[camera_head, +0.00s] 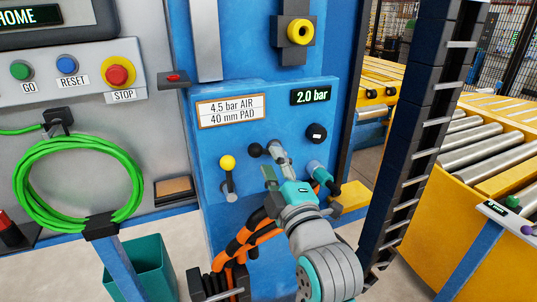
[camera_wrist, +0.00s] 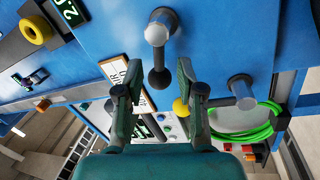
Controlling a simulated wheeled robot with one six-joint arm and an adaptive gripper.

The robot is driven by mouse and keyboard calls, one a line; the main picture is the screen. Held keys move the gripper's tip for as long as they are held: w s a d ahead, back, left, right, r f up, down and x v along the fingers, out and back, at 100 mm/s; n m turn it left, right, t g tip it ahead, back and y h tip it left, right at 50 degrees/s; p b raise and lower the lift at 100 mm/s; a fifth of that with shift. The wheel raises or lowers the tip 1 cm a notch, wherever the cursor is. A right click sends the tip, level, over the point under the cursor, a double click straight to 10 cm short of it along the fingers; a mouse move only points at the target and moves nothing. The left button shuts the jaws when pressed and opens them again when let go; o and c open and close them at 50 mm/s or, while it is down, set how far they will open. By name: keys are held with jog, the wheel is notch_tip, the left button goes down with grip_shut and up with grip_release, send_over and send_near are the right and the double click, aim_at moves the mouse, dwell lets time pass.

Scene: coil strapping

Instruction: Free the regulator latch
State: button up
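No part is labelled as the regulator latch, so I cannot tell for sure which it is. A black-ball lever (camera_head: 255,149) on a silver boss (camera_head: 280,152) stands out from the blue panel (camera_head: 215,142). In the wrist view the black ball (camera_wrist: 160,79) hangs from its boss (camera_wrist: 160,28) and lines up between the fingers. My gripper (camera_head: 277,172) is open in front of this lever; its two green fingers (camera_wrist: 159,88) are apart with nothing visibly clamped. Contact with the lever cannot be told. A pressure display (camera_head: 311,95) reads 2.0 bar.
A yellow-ball lever (camera_head: 227,163) sits left of my gripper; its ball (camera_wrist: 180,107) shows close by the right finger. A teal cylinder (camera_head: 318,170) is close right. A green cable coil (camera_head: 80,185) hangs left.

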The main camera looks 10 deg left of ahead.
jog(key=v, duration=0.7)
jog(key=shift+s+d, duration=0.2)
jog(key=shift+s, duration=0.1)
jog(key=shift+f, duration=0.1)
jog(key=s+d+f+m+h, duration=0.2)
jog(key=s+d+f+m, duration=0.25)
jog(key=f, duration=0.35)
jog(key=s+d+f+m+h, duration=0.2)
jog(key=s+d+f+m, duration=0.15)
jog(key=d+f, duration=0.4)
jog(key=s+d+f+m+h, duration=0.25)
jog(key=s+f, duration=0.25)
jog(key=f, duration=0.5)
jog(key=s+d+f+m+g+h, duration=0.1)
jog(key=s+d+f+m, duration=0.1)
jog(key=s, duration=0.6)
jog(key=s+d+f+m+h, duration=0.1)
jog(key=s+d+f+m, duration=0.1)
jog(key=s, duration=0.7)
jog(key=s+d+f+m+g+h, duration=0.1)
jog(key=s+d+m, duration=0.3)
jog(key=s, duration=0.4)
jog(key=shift+s+d+f+m+g, duration=0.2)
jog(key=shift+d+f+m+g, duration=0.15)
jog(key=shift+f+m, duration=0.35)
jog(key=shift+r+h, duration=0.15)
jog(key=shift+h, duration=0.1)
